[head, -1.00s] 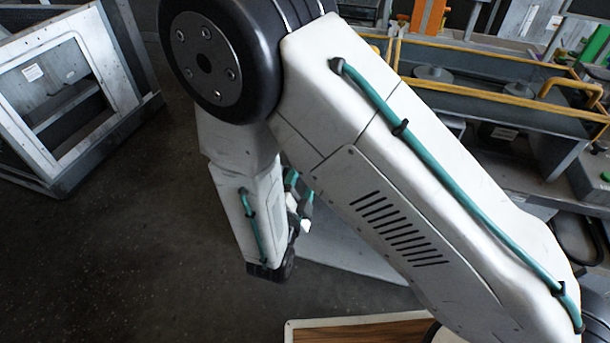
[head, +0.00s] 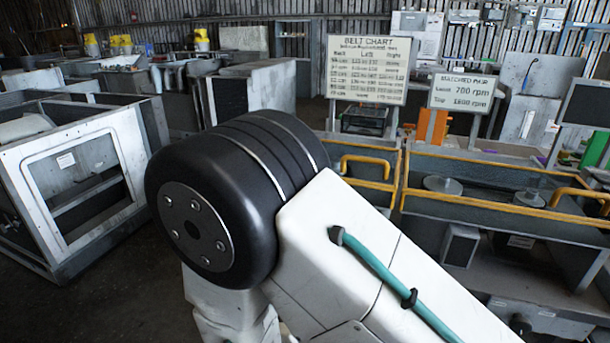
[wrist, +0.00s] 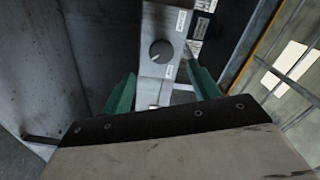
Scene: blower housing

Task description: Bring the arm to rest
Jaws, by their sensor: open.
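My gripper (wrist: 163,95) shows in the wrist view with its two green fingers spread apart and nothing between them. Beyond the fingers is a grey panel with a dark round knob (wrist: 161,51) and small labels; I cannot tell how far off it is. In the head view my white arm with a teal cable crosses the middle and lower right, bent at a large black joint. My gripper is out of the head view, hidden or below the frame.
A grey metal frame housing (head: 75,175) stands at the left. A bench with yellow rails (head: 500,195) is at the right. A belt chart sign (head: 368,70) and a matched pair sign (head: 462,92) stand behind. Dark floor (head: 110,305) is clear at lower left.

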